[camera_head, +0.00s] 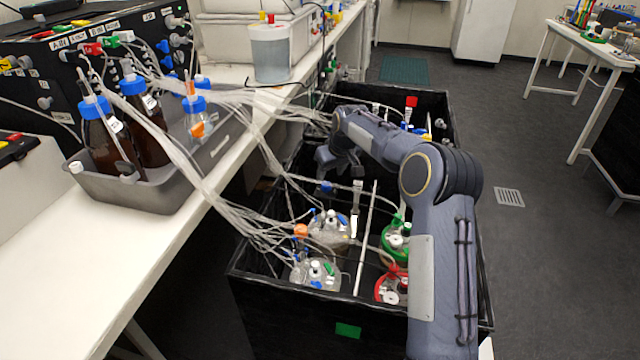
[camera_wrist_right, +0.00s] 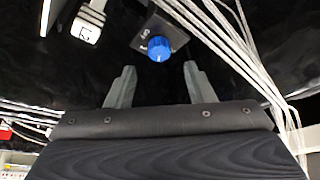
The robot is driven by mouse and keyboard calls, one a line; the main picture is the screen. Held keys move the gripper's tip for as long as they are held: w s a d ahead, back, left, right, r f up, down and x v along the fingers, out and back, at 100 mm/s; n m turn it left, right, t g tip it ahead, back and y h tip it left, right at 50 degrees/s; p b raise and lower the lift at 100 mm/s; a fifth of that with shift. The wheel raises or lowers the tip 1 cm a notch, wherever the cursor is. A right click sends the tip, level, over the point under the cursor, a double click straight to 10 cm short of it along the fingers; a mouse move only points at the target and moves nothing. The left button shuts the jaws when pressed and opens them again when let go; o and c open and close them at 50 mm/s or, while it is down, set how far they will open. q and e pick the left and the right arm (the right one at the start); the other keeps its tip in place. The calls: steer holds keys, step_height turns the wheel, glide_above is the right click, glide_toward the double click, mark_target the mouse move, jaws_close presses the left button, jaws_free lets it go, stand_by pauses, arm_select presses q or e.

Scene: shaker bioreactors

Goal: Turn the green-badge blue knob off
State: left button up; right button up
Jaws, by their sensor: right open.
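A blue knob (camera_wrist_right: 158,48) sits on a small dark plate with white markings (camera_wrist_right: 143,42), fixed to a black surface, in the right wrist view. My right gripper (camera_wrist_right: 158,86) is open and empty. Its two fingers point toward the knob, one on each side below it in the picture, and do not touch it. A green badge (camera_head: 347,330) shows on the front wall of the near box. No badge shows beside the knob. My left gripper is not in view.
The near black box (camera_head: 300,285) holds several vessels with green, red and blue fittings. Clear tubes (camera_head: 250,215) run from the bench to the boxes; tubes also cross right of the knob (camera_wrist_right: 235,55). A grey tray (camera_head: 165,190) with bottles stands on the white bench (camera_head: 60,260).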

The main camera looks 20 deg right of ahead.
mark_target(327, 184)
steer(key=x, duration=0.5)
steer(key=shift+f, duration=0.4)
steer(key=c, duration=1)
